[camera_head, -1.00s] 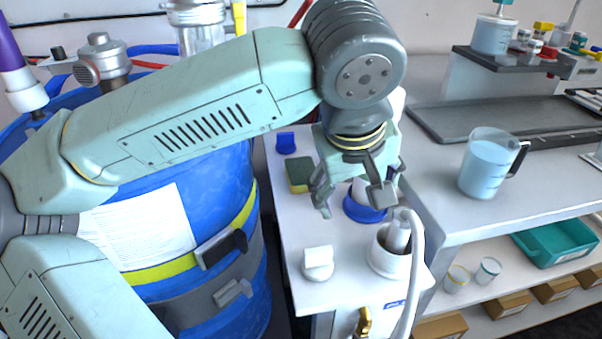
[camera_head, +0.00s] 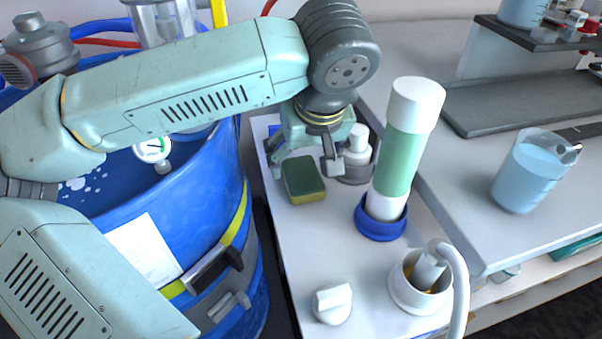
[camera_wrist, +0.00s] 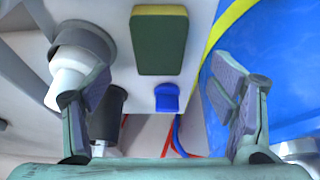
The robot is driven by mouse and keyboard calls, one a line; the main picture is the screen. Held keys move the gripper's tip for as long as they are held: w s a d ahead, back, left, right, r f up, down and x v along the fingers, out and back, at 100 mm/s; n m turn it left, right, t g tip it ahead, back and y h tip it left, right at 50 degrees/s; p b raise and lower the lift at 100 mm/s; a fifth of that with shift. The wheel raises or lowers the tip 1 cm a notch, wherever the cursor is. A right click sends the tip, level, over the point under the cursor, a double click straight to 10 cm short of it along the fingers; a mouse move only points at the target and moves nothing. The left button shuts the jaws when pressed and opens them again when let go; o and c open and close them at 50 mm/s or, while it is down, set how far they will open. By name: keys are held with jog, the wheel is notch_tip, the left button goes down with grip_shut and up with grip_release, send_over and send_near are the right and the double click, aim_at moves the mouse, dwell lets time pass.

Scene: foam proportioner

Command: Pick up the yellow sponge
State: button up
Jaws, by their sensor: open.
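The yellow sponge (camera_head: 304,181) has a dark green top and a yellow side. It lies on the white cabinet top, just in front of my gripper in the head view. In the wrist view the sponge (camera_wrist: 159,40) shows its green face with a thin yellow edge, above and between the fingers. My gripper (camera_head: 303,168) is open and empty, with its fingers spread wide. In the wrist view my gripper (camera_wrist: 160,112) has the sponge beyond its fingertips, with nothing between the pads.
A white bottle (camera_head: 357,145) in a grey holder stands right beside the gripper. A green-and-white cylinder (camera_head: 401,150) rises from a blue ring. A blue drum (camera_head: 225,190) stands at left. A white knob (camera_head: 332,302) and hose cup (camera_head: 420,285) are nearer.

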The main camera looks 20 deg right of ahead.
aim_at(302, 174)
jog(key=p+x, duration=0.1)
jog(key=x, duration=0.5)
jog(key=shift+f, duration=0.25)
jog(key=shift+f+b, duration=0.25)
jog(key=shift+b, duration=0.15)
dwell(0.5)
jog(key=shift+c, duration=0.5)
jog(key=c, duration=0.7)
jog(key=shift+r, duration=0.15)
